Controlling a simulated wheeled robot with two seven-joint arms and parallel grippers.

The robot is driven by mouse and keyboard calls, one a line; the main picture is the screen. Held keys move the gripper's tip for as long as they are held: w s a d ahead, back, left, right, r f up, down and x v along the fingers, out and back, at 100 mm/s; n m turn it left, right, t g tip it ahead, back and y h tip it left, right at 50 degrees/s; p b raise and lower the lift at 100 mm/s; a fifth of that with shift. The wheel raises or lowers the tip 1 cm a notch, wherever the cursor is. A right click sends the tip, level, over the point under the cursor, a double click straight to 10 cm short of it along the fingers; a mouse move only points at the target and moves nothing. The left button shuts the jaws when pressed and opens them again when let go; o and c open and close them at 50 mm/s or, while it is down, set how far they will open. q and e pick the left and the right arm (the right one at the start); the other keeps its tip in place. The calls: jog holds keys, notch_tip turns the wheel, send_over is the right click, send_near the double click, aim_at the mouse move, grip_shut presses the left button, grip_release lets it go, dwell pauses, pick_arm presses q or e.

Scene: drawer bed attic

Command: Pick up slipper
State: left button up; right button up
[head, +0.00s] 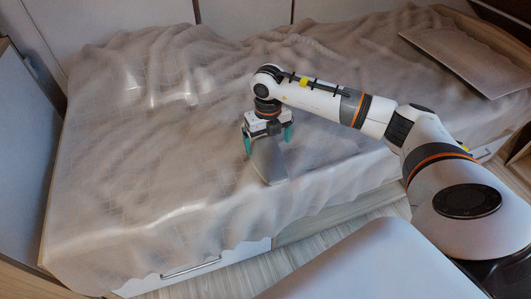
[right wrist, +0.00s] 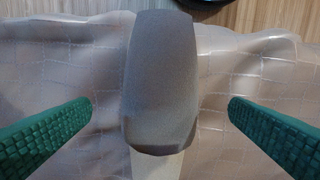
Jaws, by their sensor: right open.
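The slipper (head: 268,162) is grey and lies on the bed's cover near its front edge. In the right wrist view the slipper (right wrist: 160,82) fills the middle, with a paler part at the bottom of the picture. My right gripper (head: 268,146) is above the slipper, pointing down. Its two green fingers are open, one on each side of the slipper, and in the right wrist view (right wrist: 160,110) gaps show between the fingers and the slipper. The rear of the slipper is partly hidden by the gripper in the head view. My left gripper is not in view.
The bed (head: 130,170) has a wrinkled beige cover. A flat board (head: 470,58) lies at its back right. A drawer front with a handle (head: 190,268) is below the front edge. Wood floor (head: 310,250) shows in front. A cabinet side (head: 25,140) stands at the left.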

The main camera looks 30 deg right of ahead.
aim_at(267, 154)
jog(key=f, duration=0.4)
jog(key=f+b, duration=0.1)
jog(key=f, duration=0.1)
jog(key=shift+w+f, duration=0.25)
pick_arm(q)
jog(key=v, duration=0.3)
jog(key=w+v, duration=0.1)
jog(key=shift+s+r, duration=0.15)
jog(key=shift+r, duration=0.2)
pick_arm(e)
jog(key=shift+c, duration=0.2)
jog(key=c, duration=0.9)
